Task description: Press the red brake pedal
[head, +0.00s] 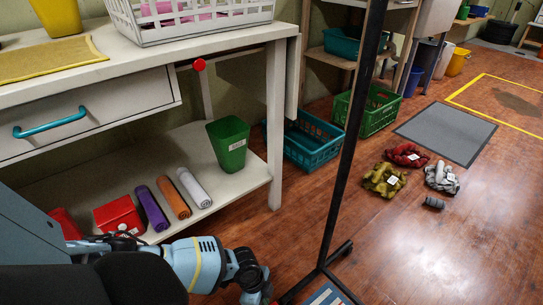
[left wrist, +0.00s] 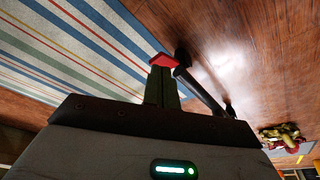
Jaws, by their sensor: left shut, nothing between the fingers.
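A small flat red piece, which looks like the red brake pedal (left wrist: 165,62), shows in the left wrist view beside a dark bar end. My left gripper (left wrist: 163,80) is shut and empty, its fingers pointing at this red piece. The fingertips overlap its near edge in the picture; I cannot tell whether they touch it. In the head view my left arm reaches down to the bottom edge, and the fingers are cut off there. My right gripper is out of view.
A black upright pole (head: 350,130) with floor feet (head: 320,272) stands right of my left arm. A striped rug (head: 328,296) lies beside it. A white workbench (head: 275,130) with a lower shelf is at left. Gloves (head: 385,180) lie on open wooden floor at right.

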